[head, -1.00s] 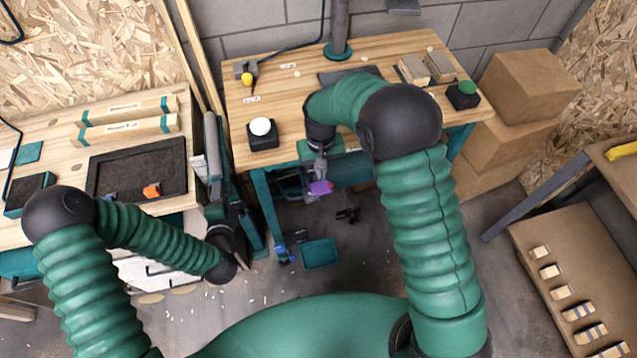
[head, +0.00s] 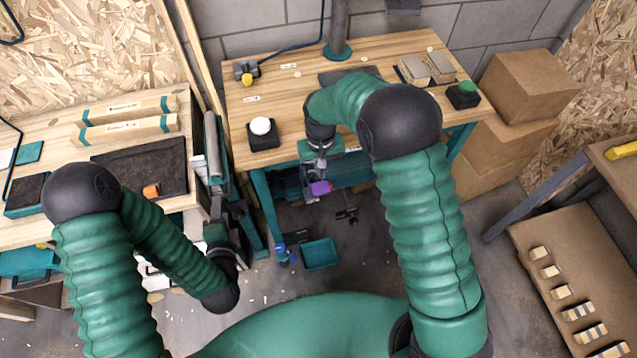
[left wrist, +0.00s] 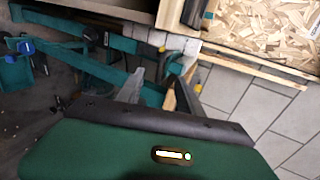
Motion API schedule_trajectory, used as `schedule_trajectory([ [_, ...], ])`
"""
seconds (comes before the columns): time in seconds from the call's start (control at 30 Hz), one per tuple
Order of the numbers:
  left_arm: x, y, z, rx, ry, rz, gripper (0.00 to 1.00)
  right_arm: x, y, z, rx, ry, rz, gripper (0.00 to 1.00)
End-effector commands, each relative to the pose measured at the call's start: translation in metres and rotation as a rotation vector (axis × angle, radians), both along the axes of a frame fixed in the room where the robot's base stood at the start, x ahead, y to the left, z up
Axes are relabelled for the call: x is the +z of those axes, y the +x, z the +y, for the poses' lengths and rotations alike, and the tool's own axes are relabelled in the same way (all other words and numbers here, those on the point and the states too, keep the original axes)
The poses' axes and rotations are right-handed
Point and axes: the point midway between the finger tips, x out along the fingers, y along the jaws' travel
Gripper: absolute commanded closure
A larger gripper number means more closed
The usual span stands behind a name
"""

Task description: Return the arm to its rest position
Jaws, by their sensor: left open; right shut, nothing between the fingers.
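My left arm's dark wrist end (head: 222,290) hangs low over the floor in the head view, just in front of the left workbench; its fingers are hidden there. In the left wrist view my left gripper (left wrist: 165,92) is open, its two grey fingers apart with nothing between them. My right gripper (head: 321,170) points down at the front edge of the middle workbench and is shut and empty. A small purple piece (head: 320,188) shows at its tip; I cannot tell whether they touch.
The middle workbench (head: 290,110) carries a white-domed button box (head: 262,133) and a green one (head: 463,94). The left bench holds a dark tray (head: 140,168) and long wooden bars (head: 125,130). A teal bin (head: 320,253) sits on the floor. Cardboard boxes (head: 525,85) stand right.

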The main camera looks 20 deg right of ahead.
Motion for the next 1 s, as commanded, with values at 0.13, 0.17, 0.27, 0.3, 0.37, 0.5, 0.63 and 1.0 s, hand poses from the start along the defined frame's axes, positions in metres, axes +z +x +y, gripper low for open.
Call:
schedule_trajectory([
  [0.13, 0.001, -0.002, 0.001, 0.003, -0.001, 0.000, 0.56, 0.000, 0.000, 0.000, 0.000, 0.000, 0.000, 1.00],
  [0.17, 0.000, -0.001, 0.001, 0.003, -0.001, 0.000, 0.56, 0.000, 0.000, 0.000, 0.000, 0.000, 0.000, 1.00],
  [0.27, 0.000, -0.001, 0.001, 0.003, -0.001, 0.000, 0.56, 0.000, 0.000, 0.000, 0.000, 0.000, 0.000, 1.00],
  [0.3, 0.000, -0.001, 0.001, 0.002, 0.000, 0.000, 0.56, 0.000, 0.000, 0.000, 0.000, 0.000, 0.000, 1.00],
  [0.37, 0.000, -0.001, 0.001, 0.002, 0.000, 0.000, 0.56, 0.000, 0.000, 0.000, 0.000, 0.000, 0.000, 1.00],
  [0.5, 0.004, 0.001, 0.000, 0.004, -0.032, 0.016, 0.56, 0.007, -0.003, -0.002, -0.001, 0.001, -0.005, 1.00],
  [0.63, 0.015, 0.006, -0.001, 0.047, -0.220, 0.138, 0.56, 0.038, -0.023, -0.013, -0.005, 0.005, -0.041, 1.00],
  [1.0, 0.097, -0.070, 0.045, 0.860, -0.911, 0.670, 0.56, 0.125, -0.144, -0.053, -0.002, 0.005, -0.194, 1.00],
])
